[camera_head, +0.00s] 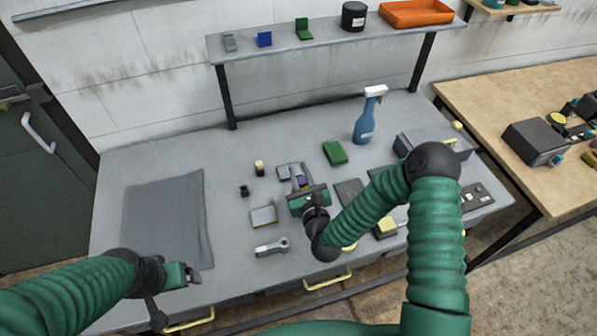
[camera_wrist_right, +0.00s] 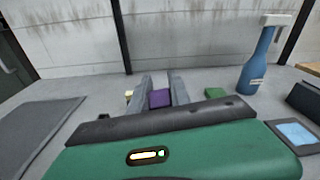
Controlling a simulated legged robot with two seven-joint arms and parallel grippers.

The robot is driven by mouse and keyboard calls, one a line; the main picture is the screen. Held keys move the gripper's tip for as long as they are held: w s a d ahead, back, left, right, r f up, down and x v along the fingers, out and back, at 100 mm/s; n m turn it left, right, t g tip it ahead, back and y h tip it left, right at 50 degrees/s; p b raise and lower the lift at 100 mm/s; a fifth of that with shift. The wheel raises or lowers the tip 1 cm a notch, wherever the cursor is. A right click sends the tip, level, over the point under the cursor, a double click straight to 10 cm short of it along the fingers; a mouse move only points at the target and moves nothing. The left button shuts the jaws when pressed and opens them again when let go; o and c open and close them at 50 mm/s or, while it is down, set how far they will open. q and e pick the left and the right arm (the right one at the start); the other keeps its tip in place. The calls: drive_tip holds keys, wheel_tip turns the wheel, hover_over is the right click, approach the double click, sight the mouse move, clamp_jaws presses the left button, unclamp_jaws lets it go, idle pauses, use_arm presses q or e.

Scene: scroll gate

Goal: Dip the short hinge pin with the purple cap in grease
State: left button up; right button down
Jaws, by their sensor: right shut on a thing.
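My right gripper (camera_head: 298,178) reaches over the middle of the grey workbench. It is shut on the short hinge pin, whose purple cap (camera_head: 302,182) shows between the fingers. In the right wrist view the purple cap (camera_wrist_right: 160,98) sits between the two grey fingers (camera_wrist_right: 159,88); the pin's shaft is hidden. A small shallow tray (camera_head: 264,215) with a pale inside lies left of and nearer than the gripper; I cannot tell whether it holds grease. My left gripper (camera_head: 187,276) hangs over the bench's front left, its finger opening unclear.
A blue spray bottle (camera_head: 367,115) and green block (camera_head: 335,153) stand behind the right gripper. A grey metal piece (camera_head: 271,247) lies near the front edge. A grey mat (camera_head: 165,220) covers the left. Small black (camera_head: 244,190) and cream-topped (camera_head: 259,168) pieces stand between.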

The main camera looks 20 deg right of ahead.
drive_tip(key=shift+w+d+f, duration=0.1)
drive_tip(key=shift+w+f, duration=0.15)
drive_tip(key=shift+w, duration=0.05)
drive_tip(key=shift+s, duration=0.15)
drive_tip(key=shift+f+b, duration=0.3)
drive_tip(key=shift+b, duration=0.05)
drive_tip(key=shift+f, duration=0.15)
idle(1.0)
wheel_tip(320, 180, up, 7)
drive_tip(key=p, duration=0.5)
idle(0.3)
